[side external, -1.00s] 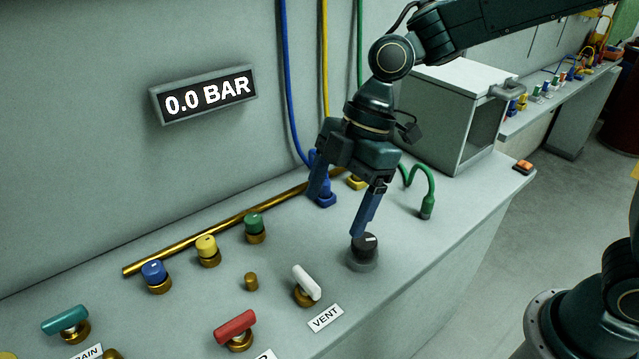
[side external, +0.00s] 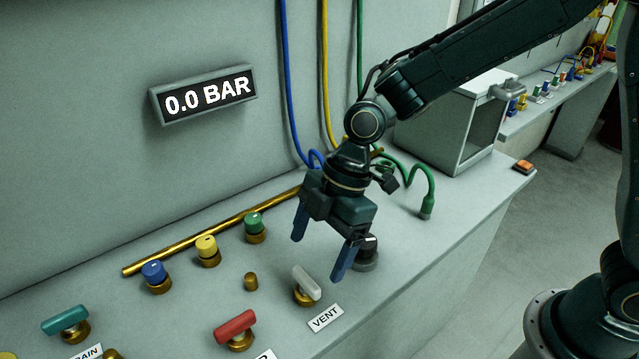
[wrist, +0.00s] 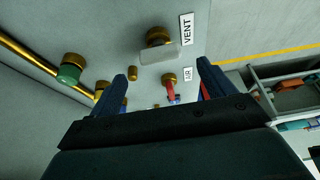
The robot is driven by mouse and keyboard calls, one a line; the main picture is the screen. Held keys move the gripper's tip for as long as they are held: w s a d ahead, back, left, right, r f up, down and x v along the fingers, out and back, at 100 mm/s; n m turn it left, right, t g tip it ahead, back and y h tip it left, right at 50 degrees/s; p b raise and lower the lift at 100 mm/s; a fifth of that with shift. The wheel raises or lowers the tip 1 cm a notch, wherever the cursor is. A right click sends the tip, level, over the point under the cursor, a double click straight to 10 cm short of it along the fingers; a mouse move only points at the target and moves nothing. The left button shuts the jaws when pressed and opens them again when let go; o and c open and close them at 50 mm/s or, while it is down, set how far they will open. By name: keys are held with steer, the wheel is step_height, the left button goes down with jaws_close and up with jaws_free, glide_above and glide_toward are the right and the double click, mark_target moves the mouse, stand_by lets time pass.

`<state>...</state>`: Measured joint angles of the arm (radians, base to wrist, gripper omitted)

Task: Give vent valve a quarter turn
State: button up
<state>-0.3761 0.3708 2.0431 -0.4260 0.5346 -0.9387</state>
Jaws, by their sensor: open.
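The vent valve (side external: 306,284) has a white bar handle on a brass base, beside the VENT label (side external: 325,318) on the bench. In the wrist view the white handle (wrist: 160,53) lies ahead of my fingers, with the VENT label (wrist: 186,29) next to it. My gripper (side external: 318,262) is open and empty, its two blue fingers spread apart. It is above and behind the vent valve in the side view, apart from it. My fingers also show in the wrist view (wrist: 160,88).
A red-handled valve (side external: 236,328) and a teal-handled valve (side external: 66,322) stand to the left. Blue (side external: 155,275), yellow (side external: 207,249) and green (side external: 254,226) knobs line the brass pipe (side external: 215,232). A black knob (side external: 366,251) is close behind my right finger. The display (side external: 205,93) reads 0.0 BAR.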

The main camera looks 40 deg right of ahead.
mark_target(307, 277)
steer(key=shift+x, duration=2.85)
steer(key=c, duration=1)
